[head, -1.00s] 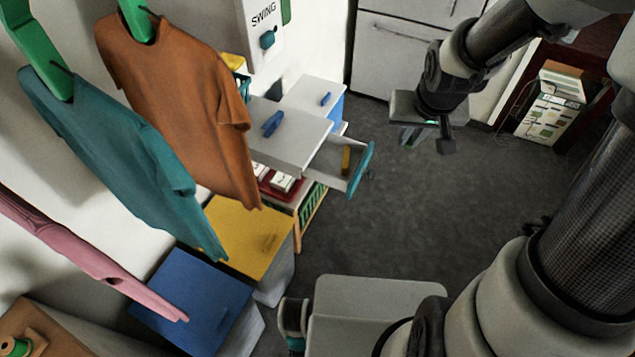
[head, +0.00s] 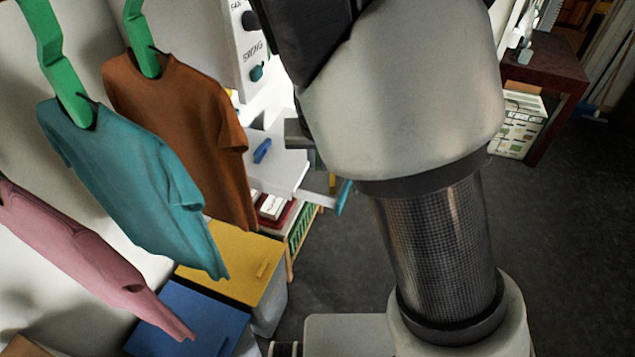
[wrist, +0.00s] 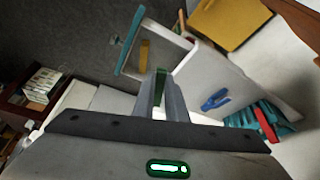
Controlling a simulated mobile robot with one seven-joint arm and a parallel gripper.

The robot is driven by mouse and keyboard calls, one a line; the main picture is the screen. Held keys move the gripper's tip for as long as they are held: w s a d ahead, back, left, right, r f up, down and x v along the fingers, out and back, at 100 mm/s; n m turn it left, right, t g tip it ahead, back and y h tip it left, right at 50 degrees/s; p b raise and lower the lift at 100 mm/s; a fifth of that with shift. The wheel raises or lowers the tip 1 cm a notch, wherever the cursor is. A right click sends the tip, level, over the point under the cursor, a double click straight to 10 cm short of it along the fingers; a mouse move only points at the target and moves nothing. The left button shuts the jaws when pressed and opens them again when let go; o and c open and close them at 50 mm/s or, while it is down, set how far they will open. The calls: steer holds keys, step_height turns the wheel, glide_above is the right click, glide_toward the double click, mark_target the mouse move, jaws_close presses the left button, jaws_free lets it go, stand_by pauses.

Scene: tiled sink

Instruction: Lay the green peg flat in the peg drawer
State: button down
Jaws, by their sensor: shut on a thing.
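The peg drawer (wrist: 168,29) stands open in the wrist view, with pale walls and a teal front. It also shows in the head view (head: 343,197), partly covered by my arm. A yellow peg (wrist: 144,55) lies inside it. My gripper (wrist: 160,78) is shut on the green peg (wrist: 161,84), a thin green strip between the fingers. The fingers appear just beside the drawer in the wrist picture; their height above it is unclear.
A white lid with a blue handle (head: 262,150) lies beside the drawer. Yellow (head: 235,262) and blue (head: 190,322) bins stand nearer, under hanging teal (head: 135,185) and orange (head: 185,130) shirts. The dark floor (head: 335,265) right of the bins is open.

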step_height(320, 180, down, 9)
steer(key=shift+f+b, duration=0.15)
steer(key=shift+b, duration=1)
steer(key=shift+f, duration=0.15)
steer(key=c, duration=2.1)
jaws_free()
